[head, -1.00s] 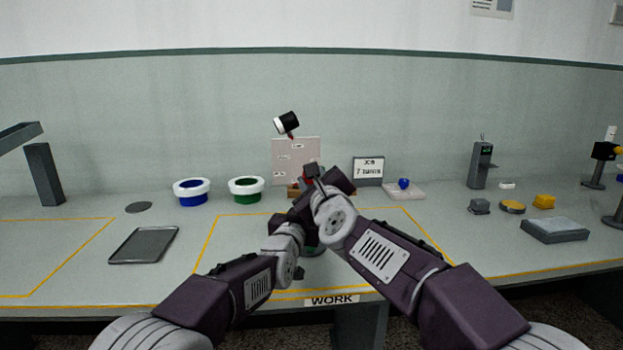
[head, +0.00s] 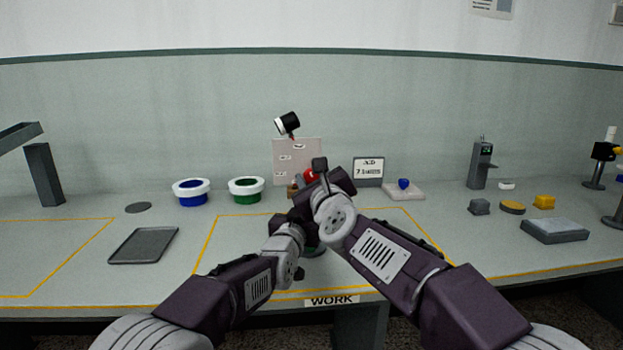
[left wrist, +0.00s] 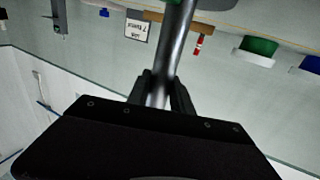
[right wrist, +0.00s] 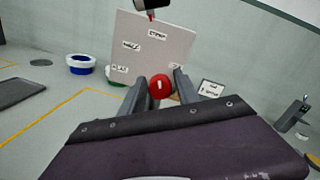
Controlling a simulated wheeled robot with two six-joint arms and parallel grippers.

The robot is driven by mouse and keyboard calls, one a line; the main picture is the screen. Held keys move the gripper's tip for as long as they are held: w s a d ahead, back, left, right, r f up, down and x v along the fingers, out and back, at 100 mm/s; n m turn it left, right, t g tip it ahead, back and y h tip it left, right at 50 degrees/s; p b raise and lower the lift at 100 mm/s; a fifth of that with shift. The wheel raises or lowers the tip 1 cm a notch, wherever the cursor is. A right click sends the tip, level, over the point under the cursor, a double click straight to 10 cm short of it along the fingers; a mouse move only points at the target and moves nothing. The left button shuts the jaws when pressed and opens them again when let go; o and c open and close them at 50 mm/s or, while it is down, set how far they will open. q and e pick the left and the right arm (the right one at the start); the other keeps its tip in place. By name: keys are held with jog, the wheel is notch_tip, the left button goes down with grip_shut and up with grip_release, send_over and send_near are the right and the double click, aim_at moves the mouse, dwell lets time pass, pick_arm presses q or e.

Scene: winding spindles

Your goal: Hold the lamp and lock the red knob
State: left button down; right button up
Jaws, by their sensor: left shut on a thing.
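The lamp's black and white head (head: 287,123) stands tilted above the arms in the head view, and its lower edge shows in the right wrist view (right wrist: 152,5). My left gripper (left wrist: 161,85) is shut around a shiny grey post (left wrist: 176,45), apparently the lamp's. My arms hide most of the post in the head view. The red knob (right wrist: 160,86), with a white mark, sits between the fingers of my right gripper (right wrist: 160,78); it also shows in the head view (head: 310,174). I cannot tell whether the fingers press on it.
A pale labelled board (head: 297,150) and a small sign (head: 368,168) stand behind the arms. Blue (head: 191,192) and green (head: 245,189) tubs and a grey tray (head: 144,245) are on the left. Several small items and a grey block (head: 554,230) are on the right.

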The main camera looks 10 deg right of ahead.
pick_arm(q)
jog(key=shift+f, duration=0.4)
pick_arm(e)
jog(key=shift+o, duration=0.5)
jog(key=shift+f, duration=0.15)
jog(key=s+d, duration=0.1)
jog(key=s, duration=1.1)
jog(key=shift+d, duration=0.2)
pick_arm(q)
jog(key=c, duration=1.1)
grip_release()
jog(key=shift+r, duration=0.1)
jog(key=shift+o, duration=0.2)
jog(key=shift+r, duration=0.1)
jog(key=shift+r, duration=0.1)
